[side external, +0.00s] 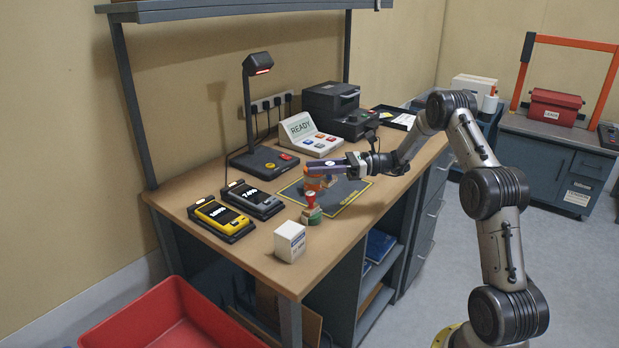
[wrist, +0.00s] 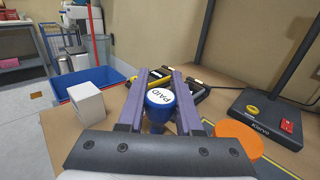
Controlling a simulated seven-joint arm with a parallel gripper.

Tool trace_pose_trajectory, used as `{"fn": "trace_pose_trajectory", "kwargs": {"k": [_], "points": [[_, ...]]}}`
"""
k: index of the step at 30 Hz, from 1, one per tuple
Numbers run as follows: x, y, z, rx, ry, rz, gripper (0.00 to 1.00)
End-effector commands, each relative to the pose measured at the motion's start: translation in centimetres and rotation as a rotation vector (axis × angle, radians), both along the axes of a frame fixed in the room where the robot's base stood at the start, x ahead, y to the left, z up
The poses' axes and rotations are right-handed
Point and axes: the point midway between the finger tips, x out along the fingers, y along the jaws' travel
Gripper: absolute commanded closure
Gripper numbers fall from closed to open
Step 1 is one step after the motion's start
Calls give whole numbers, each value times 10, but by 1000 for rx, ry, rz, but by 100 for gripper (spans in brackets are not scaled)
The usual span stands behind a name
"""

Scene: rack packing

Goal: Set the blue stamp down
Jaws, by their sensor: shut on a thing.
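My gripper (wrist: 157,98) is shut on the blue stamp (wrist: 160,97), whose round cap reads PAID in the wrist view. The stamp's lower part is hidden by the fingers and the wrist mount. In the side view my gripper (side external: 312,165) reaches left over the dark mat (side external: 350,197), and the blue stamp is hard to make out there. I cannot tell whether its base touches anything. An orange round-topped thing (wrist: 238,139) stands just right of the fingers in the wrist view. A red-knobbed stamp (side external: 311,208) with a green base stands at the mat's near left edge.
A white box (side external: 290,241) stands near the front edge. Two handheld devices, yellow (side external: 222,218) and grey (side external: 253,199), lie at left. A lamp (side external: 262,163) and a READY console (side external: 309,135) stand behind. The mat's right part is clear.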

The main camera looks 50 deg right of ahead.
Motion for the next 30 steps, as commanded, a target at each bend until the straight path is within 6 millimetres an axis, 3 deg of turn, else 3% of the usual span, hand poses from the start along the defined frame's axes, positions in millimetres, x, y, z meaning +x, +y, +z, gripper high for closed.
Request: {"fn": "trace_pose_trajectory", "kwargs": {"k": [3, 9, 13, 17, 20, 23, 26, 30], "points": [[-27, 10, 11, 3, 3, -2, 100], [-58, 22, 25, 3, 3, -2, 100], [-70, 26, 31, 2, 2, -1, 100], [-70, 23, 31, 3, 3, -39, 100], [-59, 9, 30, 5, 4, -132, 100], [-47, -18, 30, 4, 3, -291, 100], [-41, -57, 31, 4, 3, -491, 100], [-50, -114, 30, 5, 5, -763, 100]]}}
